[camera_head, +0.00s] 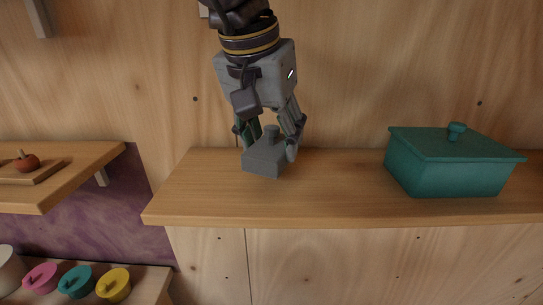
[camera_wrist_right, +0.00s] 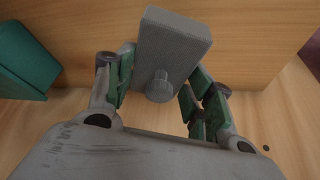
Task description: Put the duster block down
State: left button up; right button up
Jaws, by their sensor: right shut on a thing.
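The duster block (camera_head: 263,158) is a grey block with a round knob on top. It is at the wooden shelf (camera_head: 330,200), left of the shelf's middle, and looks level; I cannot tell whether its underside touches the board. My right gripper (camera_head: 269,138) comes down from above and is shut on the duster block, with a finger on each side of the knob. In the right wrist view the block (camera_wrist_right: 178,38) shows between the fingers (camera_wrist_right: 158,88). My left gripper is not in view.
A teal lidded box (camera_head: 450,176) stands on the shelf at the right. The board between it and the block is clear. A lower left shelf (camera_head: 80,160) holds a small board with a red-brown fruit-like object (camera_head: 27,162). Pink, teal and yellow lidded pots (camera_head: 114,285) stand below.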

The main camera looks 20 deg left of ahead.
aim_at(270, 147)
jog(key=shift+f, duration=1.9)
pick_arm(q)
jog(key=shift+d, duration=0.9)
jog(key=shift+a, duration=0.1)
